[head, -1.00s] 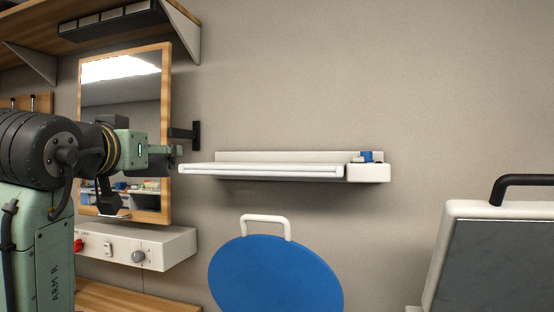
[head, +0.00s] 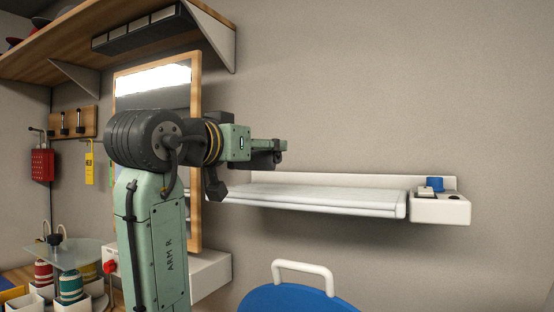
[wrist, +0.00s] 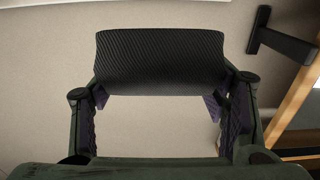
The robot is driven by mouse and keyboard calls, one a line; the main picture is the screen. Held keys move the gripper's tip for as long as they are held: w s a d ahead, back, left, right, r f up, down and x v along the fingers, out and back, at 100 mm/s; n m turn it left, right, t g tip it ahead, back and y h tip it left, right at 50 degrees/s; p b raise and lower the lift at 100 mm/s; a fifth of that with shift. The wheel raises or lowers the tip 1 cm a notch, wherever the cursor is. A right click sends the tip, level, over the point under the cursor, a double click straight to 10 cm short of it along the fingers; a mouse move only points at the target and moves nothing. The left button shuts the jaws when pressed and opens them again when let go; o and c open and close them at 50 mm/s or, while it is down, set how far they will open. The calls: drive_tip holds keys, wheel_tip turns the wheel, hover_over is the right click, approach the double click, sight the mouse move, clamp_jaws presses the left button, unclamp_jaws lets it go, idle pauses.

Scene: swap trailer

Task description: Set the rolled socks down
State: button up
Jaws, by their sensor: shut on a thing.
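My gripper (head: 283,145) is at the end of my raised arm, in front of the wall and, in the head view, just above the left part of a white wall ledge. In the wrist view my gripper (wrist: 160,105) is shut on the rolled socks (wrist: 160,62), a black, finely ribbed roll lying crosswise between the purple-padded fingers. In the head view the roll cannot be told clearly from the dark parts around the gripper.
The white ledge (head: 310,201) has a control box (head: 440,208) with a blue knob at its right end. A wood-framed mirror (head: 190,230) stands behind my arm. A blue round panel (head: 295,300) with a white handle is below. Thread spools (head: 70,285) sit at lower left.

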sight(256, 168)
drive_tip(key=x, duration=0.2)
drive_tip(key=p+x, duration=0.1)
drive_tip(key=x, duration=0.2)
drive_tip(key=shift+w+d+f, duration=0.2)
drive_tip(key=shift+d+f, duration=0.1)
drive_tip(key=shift+d, duration=0.15)
drive_tip(key=shift+f+p, duration=0.7)
drive_tip(key=shift+f, duration=1.05)
drive_tip(key=shift+f, duration=0.1)
drive_tip(key=o, duration=1.1)
drive_tip(key=shift+r, duration=0.2)
drive_tip(key=shift+b+v, duration=2.4)
drive_tip(key=shift+v, duration=3.6)
